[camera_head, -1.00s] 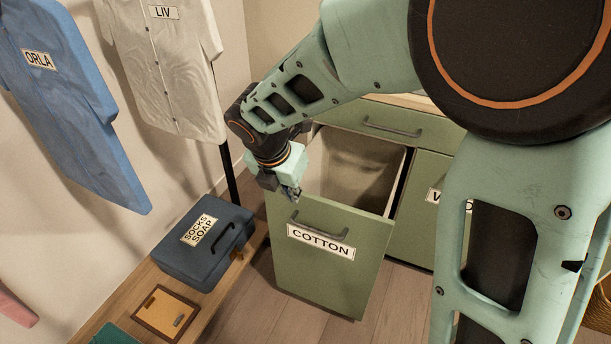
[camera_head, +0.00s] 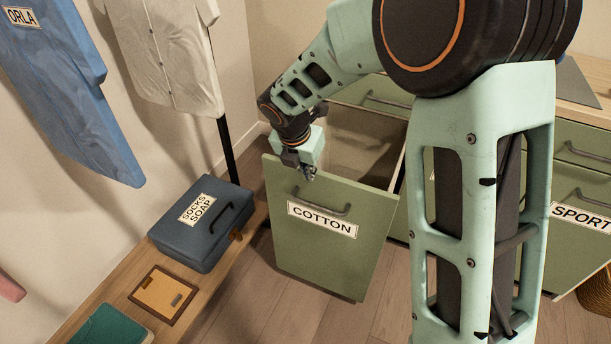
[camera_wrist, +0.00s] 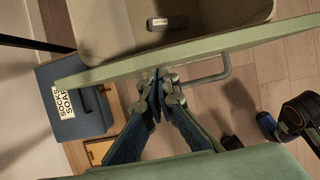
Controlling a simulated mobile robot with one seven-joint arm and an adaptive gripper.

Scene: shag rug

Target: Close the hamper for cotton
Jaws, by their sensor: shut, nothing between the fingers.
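The hamper for cotton is a green pull-out bin with a front panel (camera_head: 330,255) labelled COTTON and a dark bar handle (camera_head: 322,207). It stands pulled out from the cabinet, with its beige inside (camera_head: 365,155) visible from above. My gripper (camera_head: 308,173) is shut and empty, at the top edge of the front panel, just above the handle's left end. In the wrist view, my gripper (camera_wrist: 160,88) points at the panel's top edge (camera_wrist: 110,72), left of the handle (camera_wrist: 222,70). I cannot tell whether it touches the panel.
A blue case labelled SOCKS SOAP (camera_head: 203,222) lies on a wooden bench (camera_head: 115,295) at left, near the hamper. Shirts (camera_head: 165,60) hang above. A hamper labelled SPORT (camera_head: 580,215) is at right. A small dark labelled item (camera_wrist: 167,22) shows inside the open bin.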

